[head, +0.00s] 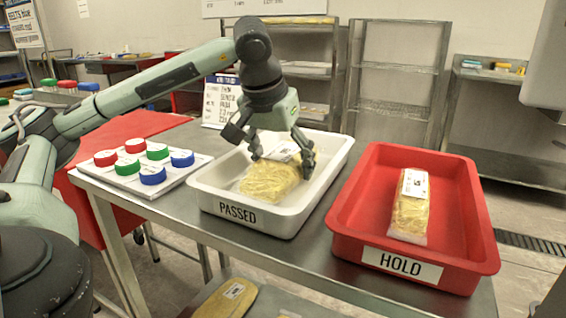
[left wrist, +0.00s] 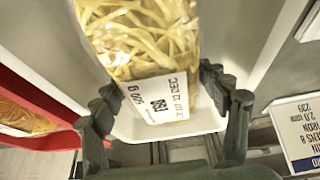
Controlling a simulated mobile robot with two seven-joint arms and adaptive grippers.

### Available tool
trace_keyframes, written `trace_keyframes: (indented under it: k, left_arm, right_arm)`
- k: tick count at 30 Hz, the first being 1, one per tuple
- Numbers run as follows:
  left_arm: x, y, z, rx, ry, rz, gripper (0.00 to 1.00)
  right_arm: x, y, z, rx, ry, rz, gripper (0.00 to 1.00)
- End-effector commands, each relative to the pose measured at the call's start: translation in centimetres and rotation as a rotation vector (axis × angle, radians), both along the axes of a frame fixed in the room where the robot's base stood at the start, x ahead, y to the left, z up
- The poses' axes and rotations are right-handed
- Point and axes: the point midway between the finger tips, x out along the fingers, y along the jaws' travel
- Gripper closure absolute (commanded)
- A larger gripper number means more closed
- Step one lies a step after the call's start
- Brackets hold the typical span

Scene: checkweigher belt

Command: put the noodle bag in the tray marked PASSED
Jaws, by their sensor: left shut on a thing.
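The noodle bag (head: 268,184) is a clear bag of yellow noodles with a white label. It is in the white tray marked PASSED (head: 237,214), low against or just above the tray floor; I cannot tell which. My left gripper (head: 280,158) reaches down into that tray and is shut on the labelled end of the bag. In the left wrist view, the bag (left wrist: 145,45) lies between the two dark fingers (left wrist: 165,110), its label near them. My right gripper is not in view.
A red tray marked HOLD (head: 345,222) stands to the right with another noodle bag (head: 411,208) in it. A white board (head: 120,180) with red, green and blue caps is to the left. Another bag (head: 226,300) lies below the table's front edge.

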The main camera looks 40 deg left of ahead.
Motion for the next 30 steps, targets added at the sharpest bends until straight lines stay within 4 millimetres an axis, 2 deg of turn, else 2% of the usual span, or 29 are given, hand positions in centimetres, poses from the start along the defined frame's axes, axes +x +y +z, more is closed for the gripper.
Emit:
trace_keyframes:
  k: [3,4,9,18,22,26,30]
  left_arm:
    - [0.0,0.0,-0.2,0.000,-0.002,0.000,0.83]
    - [0.0,0.0,-0.3,0.000,0.001,0.000,0.24]
    - [0.0,0.0,-0.2,0.000,0.001,0.000,0.05]
    - [0.0,0.0,-0.2,0.000,0.000,0.000,0.05]
    - [-0.1,-0.1,0.5,0.000,-0.002,0.000,0.05]
    - [-0.8,-0.3,2.5,-0.001,-0.003,-0.001,0.05]
    - [-1.9,-0.7,5.5,-0.002,-0.005,-0.003,0.05]
  right_arm:
    - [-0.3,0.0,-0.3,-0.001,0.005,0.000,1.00]
    - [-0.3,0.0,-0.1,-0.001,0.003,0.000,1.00]
    - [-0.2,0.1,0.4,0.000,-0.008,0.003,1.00]
    - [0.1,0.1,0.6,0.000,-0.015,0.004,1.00]
    - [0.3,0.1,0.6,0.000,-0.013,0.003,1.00]
    - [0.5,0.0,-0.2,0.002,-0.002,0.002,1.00]
    - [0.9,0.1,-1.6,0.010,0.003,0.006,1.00]
